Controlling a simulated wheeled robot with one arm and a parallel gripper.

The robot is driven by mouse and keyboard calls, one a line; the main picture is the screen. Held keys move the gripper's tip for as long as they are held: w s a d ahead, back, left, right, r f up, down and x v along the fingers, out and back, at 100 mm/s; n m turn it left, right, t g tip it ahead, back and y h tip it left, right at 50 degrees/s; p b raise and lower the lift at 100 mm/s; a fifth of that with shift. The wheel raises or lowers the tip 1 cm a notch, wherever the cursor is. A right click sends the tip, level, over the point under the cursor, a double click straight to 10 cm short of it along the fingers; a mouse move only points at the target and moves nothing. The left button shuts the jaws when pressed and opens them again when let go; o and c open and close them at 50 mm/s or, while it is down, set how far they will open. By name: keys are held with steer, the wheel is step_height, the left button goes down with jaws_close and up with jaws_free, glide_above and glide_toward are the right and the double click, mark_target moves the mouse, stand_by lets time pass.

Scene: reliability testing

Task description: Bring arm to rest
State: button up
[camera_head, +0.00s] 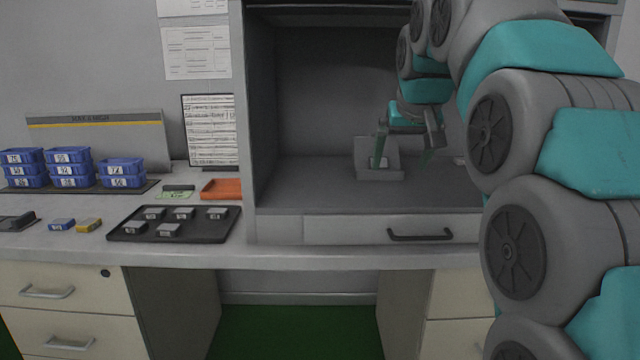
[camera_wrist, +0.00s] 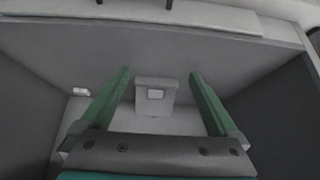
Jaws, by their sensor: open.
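My gripper (camera_head: 404,158) is at the end of my teal and grey arm, inside the grey open-fronted cabinet (camera_head: 274,195). In the head view the fixture (camera_head: 378,172) stands on the cabinet floor, partly hidden behind a finger. I cannot tell whether the gripper touches it.
On the bench left are a black tray (camera_head: 185,235) with several small grey blocks, an orange tray (camera_head: 221,189) and stacked blue bins (camera_head: 70,168). A small white item (camera_wrist: 80,91) lies beside the fixture.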

steer(key=s+f+g, duration=0.4)
steer(key=s+f, duration=1.3)
steer(key=s, duration=0.3)
steer(key=s+f+g, duration=0.4)
steer(key=s+f, duration=1.2)
steer(key=s, duration=0.4)
steer(key=shift+f+g, duration=0.3)
steer(key=shift+f, duration=0.1)
steer(key=shift+d, duration=0.1)
